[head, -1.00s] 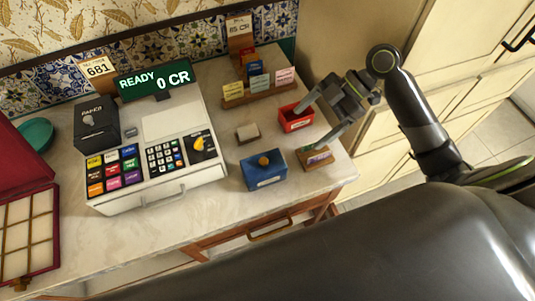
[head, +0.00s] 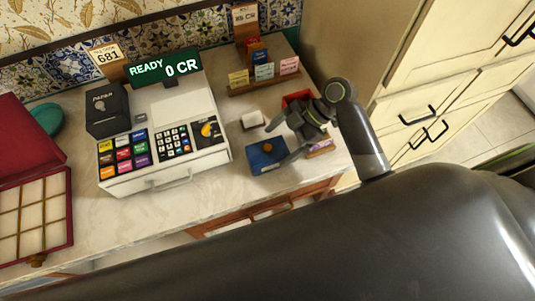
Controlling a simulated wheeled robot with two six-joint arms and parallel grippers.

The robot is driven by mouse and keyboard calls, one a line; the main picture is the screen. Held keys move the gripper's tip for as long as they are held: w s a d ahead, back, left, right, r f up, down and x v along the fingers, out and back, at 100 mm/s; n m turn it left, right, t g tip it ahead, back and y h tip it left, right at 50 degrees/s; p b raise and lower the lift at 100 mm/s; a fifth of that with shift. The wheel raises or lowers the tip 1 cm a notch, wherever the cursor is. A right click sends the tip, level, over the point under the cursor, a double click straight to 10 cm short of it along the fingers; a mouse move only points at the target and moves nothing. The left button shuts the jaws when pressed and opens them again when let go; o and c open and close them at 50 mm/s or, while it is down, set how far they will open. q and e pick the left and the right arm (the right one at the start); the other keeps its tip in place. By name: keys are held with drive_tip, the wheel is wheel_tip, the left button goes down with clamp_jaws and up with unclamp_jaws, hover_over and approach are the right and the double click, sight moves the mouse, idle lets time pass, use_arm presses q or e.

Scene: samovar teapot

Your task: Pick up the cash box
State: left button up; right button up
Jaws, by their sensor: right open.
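The cash box appears to be the small blue box (head: 258,157) with an orange knob on its lid. It stands on the counter to the right of the register, in the lower middle of the head view. My right gripper (head: 277,146) is open and comes in from the right, with its fingers pointing left. One finger is at the box's upper right and the other overlaps its right side in the picture. I cannot tell whether they touch it. The fingers hide part of the box's right side. My left gripper is not in view.
A white register (head: 182,107) with coloured keys stands left of the box. A small pale block (head: 251,119) lies just behind it. A red tray (head: 296,98) and a small wooden card holder (head: 320,147) are partly hidden by my right gripper. A card rack (head: 264,85) stands behind.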

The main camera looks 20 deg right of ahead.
sight(273, 148)
drive_tip(key=shift+s+a+f, duration=0.1)
drive_tip(key=shift+a, duration=0.25)
drive_tip(key=p+x, duration=0.1)
drive_tip(key=x, duration=0.2)
drive_tip(key=shift+s+a+p, duration=0.1)
drive_tip(key=shift+a+p, duration=0.15)
drive_tip(key=shift+p, duration=0.15)
drive_tip(key=shift+a+f, duration=0.35)
drive_tip(key=shift+f, duration=0.1)
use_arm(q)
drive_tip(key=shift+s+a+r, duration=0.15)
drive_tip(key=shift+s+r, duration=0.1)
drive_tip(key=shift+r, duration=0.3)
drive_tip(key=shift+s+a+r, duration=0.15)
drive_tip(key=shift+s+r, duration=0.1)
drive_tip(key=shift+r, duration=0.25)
use_arm(e)
drive_tip(key=shift+d, duration=0.1)
drive_tip(key=c, duration=1.2)
